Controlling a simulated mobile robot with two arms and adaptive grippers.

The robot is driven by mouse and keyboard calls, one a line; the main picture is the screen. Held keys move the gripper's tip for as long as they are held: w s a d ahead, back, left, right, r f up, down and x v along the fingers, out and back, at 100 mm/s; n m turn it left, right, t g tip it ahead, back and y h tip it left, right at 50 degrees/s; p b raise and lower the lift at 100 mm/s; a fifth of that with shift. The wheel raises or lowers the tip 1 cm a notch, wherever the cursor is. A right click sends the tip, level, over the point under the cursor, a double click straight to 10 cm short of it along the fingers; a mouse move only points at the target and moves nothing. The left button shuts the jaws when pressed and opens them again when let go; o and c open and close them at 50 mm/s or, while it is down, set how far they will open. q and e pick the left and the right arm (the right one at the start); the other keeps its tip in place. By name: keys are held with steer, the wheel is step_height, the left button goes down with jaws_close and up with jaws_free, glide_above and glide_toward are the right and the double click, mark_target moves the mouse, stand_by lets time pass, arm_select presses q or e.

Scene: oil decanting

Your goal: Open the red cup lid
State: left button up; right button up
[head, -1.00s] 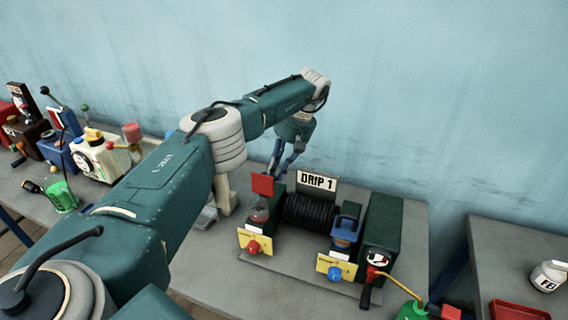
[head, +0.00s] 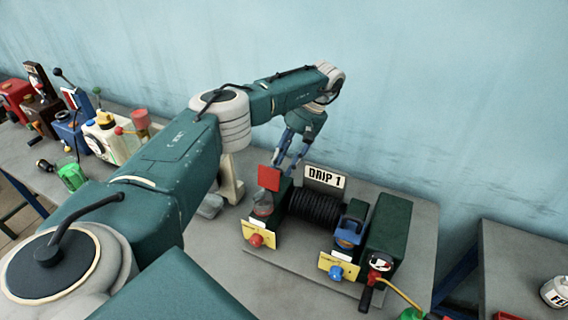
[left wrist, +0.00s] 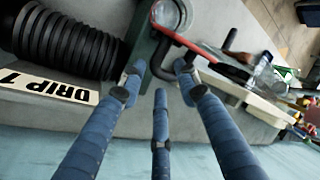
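The red cup lid (head: 269,178) is a flat red plate standing upright above the glass red cup (head: 263,203) on the left of the DRIP 1 unit. In the left wrist view the lid shows nearly edge-on as a red strip (left wrist: 228,66), and the cup's round red-rimmed mouth (left wrist: 170,14) is uncovered. My left gripper (head: 288,163) is just behind the lid. Its blue fingers (left wrist: 160,83) are spread and hold nothing visible. A dark bent bar (left wrist: 178,46) lies near the fingertips; I cannot tell whether they touch it. My right gripper is out of view.
The DRIP 1 sign (head: 324,177) and black ribbed coil (head: 313,207) stand right of the cup. A blue-lidded cup (head: 349,228) and green box (head: 388,232) are further right. The wall is close behind. Several machines crowd the left table.

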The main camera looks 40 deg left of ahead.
arm_select(q)
steer(key=v, duration=0.7)
stand_by(0.3)
stand_by(0.5)
